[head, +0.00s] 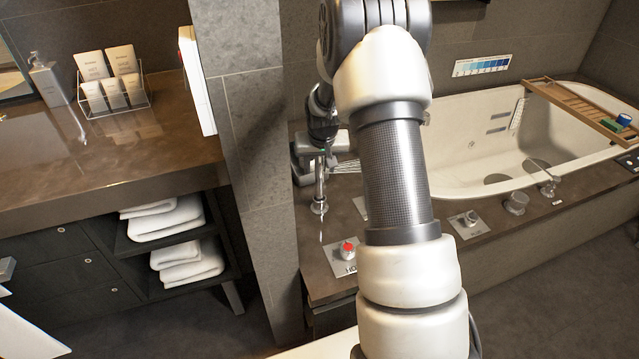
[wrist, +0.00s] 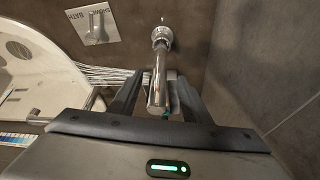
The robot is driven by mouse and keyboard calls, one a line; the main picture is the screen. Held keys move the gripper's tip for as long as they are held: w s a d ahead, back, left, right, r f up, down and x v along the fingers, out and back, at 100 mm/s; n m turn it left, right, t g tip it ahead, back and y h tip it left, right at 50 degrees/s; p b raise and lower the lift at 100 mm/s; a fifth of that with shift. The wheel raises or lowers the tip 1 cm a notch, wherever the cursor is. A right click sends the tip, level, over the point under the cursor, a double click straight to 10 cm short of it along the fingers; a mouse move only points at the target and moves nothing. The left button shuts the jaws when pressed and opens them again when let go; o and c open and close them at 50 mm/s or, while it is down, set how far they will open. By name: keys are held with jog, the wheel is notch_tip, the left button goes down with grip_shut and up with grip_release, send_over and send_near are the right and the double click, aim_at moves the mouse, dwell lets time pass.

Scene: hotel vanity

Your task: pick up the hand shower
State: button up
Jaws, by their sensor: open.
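The hand shower (head: 319,192) is a slim chrome piece standing on a round base on the brown tub deck, left of my arm in the head view. In the wrist view its chrome body (wrist: 157,88) runs from the base toward my gripper. My gripper (wrist: 160,78) is open, with one dark finger on each side of the hand shower. I see a gap on both sides, so the fingers do not look closed on it. In the head view my gripper (head: 322,162) is at the upper part of the hand shower, partly hidden by my own arm.
A red-topped knob (head: 347,247) and other controls (head: 470,219) sit on the deck. The white bathtub (head: 460,165) with a wooden caddy (head: 580,108) is to the right. A tiled wall (head: 250,130) stands close on the left, beside the vanity counter (head: 130,160). Pale thin streaks (wrist: 110,76) show left of the fingers.

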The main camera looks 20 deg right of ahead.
aim_at(320, 178)
jog(key=shift+x, duration=1.15)
jog(key=x, duration=0.1)
jog(key=b+x, duration=0.1)
jog(key=x, duration=0.1)
jog(key=s+b+x, duration=0.1)
jog(key=x, duration=0.1)
jog(key=shift+w+f, duration=0.1)
jog(key=shift+f, duration=0.2)
jog(key=shift+r, duration=0.1)
grip_shut()
